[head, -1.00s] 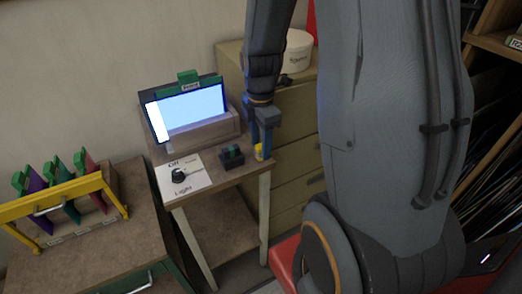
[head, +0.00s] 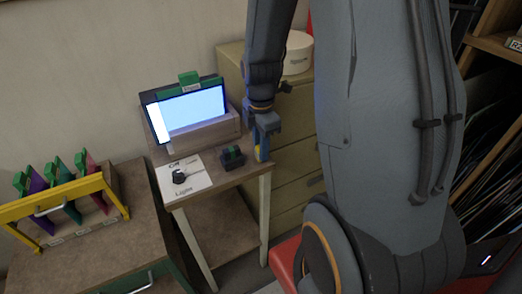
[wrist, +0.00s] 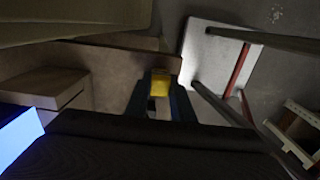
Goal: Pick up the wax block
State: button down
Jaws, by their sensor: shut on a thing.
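My gripper (head: 263,148) is at the right edge of the small table (head: 190,198), pointing down. Its blue fingers are shut on a small yellow block, which I take for the wax block (head: 258,153). In the wrist view the yellow block (wrist: 160,78) sits between the two fingertips of my gripper (wrist: 160,88). In the head view the fingers hide much of the block, and I cannot tell whether it touches the tabletop.
A white panel with a black knob (head: 180,177) lies at the front left. Beige drawers (head: 295,150) stand close behind at right.

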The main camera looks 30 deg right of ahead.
notch_tip(320, 180, up, 10)
jog(key=shift+b, duration=0.75)
dwell(1.2)
